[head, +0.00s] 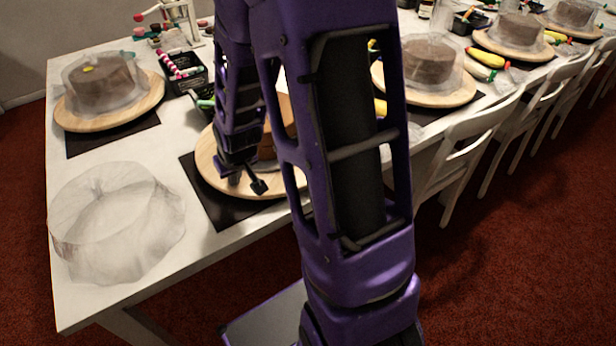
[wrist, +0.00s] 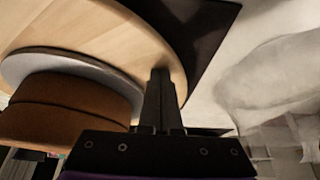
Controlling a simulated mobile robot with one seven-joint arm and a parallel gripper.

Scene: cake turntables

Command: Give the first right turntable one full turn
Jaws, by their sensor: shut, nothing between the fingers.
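The first right turntable (head: 212,170) is a round pale wooden disc on a dark mat (head: 192,177), partly hidden behind my arm. It carries an uncovered brown cake (head: 284,112). In the wrist view the turntable (wrist: 75,28) fills the upper left, with the cake (wrist: 70,98) on a grey board (wrist: 45,62). My gripper (head: 257,186) is over the turntable's front part. In the wrist view the shut, empty fingers (wrist: 160,78) overlap the disc close to its rim. I cannot tell whether the fingertips touch the wood.
A crumpled clear cover (head: 118,225) lies on the white table (head: 75,315) to the left. Another turntable (head: 140,107) with a covered cake stands behind it. More covered cakes stand along the right side, with white chairs (head: 455,150) beside them. A black tray (head: 186,82) stands behind.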

